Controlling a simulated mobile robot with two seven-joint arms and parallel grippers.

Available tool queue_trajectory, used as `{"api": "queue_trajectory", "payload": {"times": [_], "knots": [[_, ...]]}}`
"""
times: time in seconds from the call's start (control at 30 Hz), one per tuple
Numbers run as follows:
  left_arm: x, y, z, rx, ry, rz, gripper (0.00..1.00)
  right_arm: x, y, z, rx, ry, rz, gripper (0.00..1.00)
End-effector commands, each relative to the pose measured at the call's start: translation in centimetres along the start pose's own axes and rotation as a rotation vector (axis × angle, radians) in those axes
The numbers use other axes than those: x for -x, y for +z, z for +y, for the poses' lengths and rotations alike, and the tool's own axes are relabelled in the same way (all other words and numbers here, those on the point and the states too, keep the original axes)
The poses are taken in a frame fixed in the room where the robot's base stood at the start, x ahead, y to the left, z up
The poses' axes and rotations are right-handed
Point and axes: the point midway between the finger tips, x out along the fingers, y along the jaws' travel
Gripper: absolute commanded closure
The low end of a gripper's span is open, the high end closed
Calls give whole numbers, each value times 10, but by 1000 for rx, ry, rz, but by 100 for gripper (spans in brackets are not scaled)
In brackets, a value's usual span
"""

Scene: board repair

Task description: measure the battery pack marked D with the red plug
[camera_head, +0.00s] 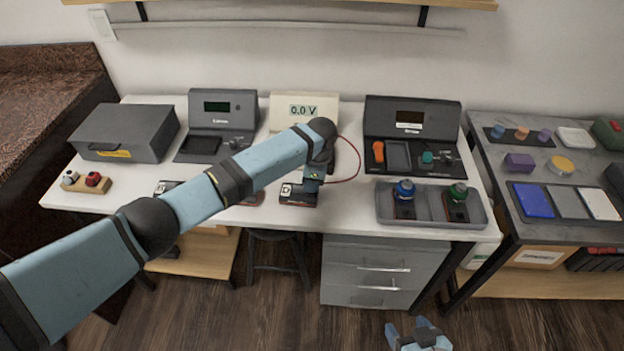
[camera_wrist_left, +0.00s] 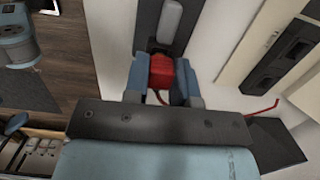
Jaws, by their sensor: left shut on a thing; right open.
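My left gripper (camera_head: 312,182) is shut on a red plug (camera_wrist_left: 160,72), seen between its fingers in the left wrist view. A red lead (camera_head: 352,160) curves from near the gripper toward the meter (camera_head: 304,108), whose display reads 0.0 V. The gripper is at a dark battery pack (camera_head: 298,198) with a white label near the table's front edge; I cannot read its letter for sure, nor tell if the plug touches it. Another pack (camera_head: 166,187) lies further left, and one (camera_head: 251,199) is partly behind my arm. My right gripper (camera_head: 418,337) is open and empty below the table.
A grey tray (camera_head: 428,213) at right holds a blue-topped and a green-topped item. A wooden block (camera_head: 82,184) with a white and a red knob is at far left. Dark instruments (camera_head: 411,125) and a grey box (camera_head: 125,131) line the back. A side table stands right.

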Motion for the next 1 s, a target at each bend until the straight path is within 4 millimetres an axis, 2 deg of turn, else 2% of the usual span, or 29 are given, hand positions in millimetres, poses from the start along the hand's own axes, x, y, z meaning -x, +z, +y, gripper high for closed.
{"api": "queue_trajectory", "payload": {"times": [1.0], "knots": [[-8, -1, 0, 0, 1, 1, 100, -2, 2, 0, 0, 0, 0, 34]]}}
